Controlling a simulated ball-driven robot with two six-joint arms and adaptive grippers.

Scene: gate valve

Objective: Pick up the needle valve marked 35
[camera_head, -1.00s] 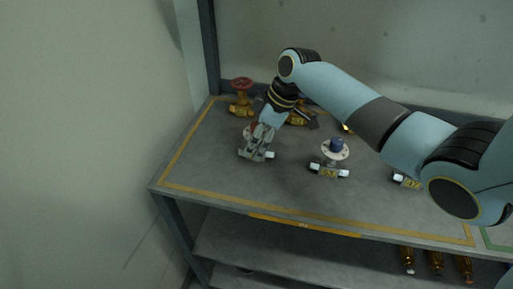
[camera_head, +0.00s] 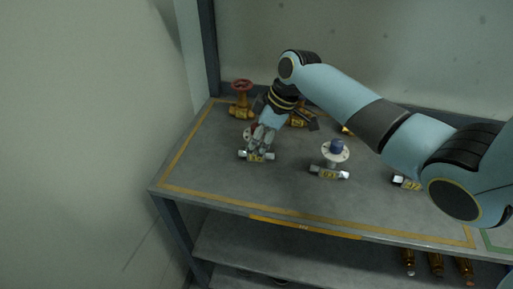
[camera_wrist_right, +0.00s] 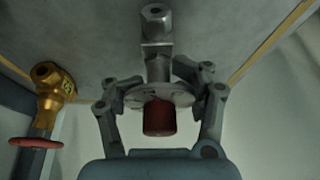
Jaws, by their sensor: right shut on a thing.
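A small needle valve (camera_head: 257,156) with a silver body and a yellow tag lies on the grey table at the left; its number is too small to read. In the right wrist view the valve (camera_wrist_right: 155,60) shows its steel body, a pale round disc and a dark red knob between the fingers. My right gripper (camera_head: 262,143) reaches down over it and is shut on it. The wrist view shows the right gripper's fingers (camera_wrist_right: 162,95) on both sides of the disc. My left gripper is not in view.
A brass valve with a red handwheel (camera_head: 241,100) stands behind, at the table's back left. A blue-knobbed valve (camera_head: 335,153) stands to the right. More valves (camera_head: 297,122) are partly hidden by my arm. The table's (camera_head: 215,182) front left is clear.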

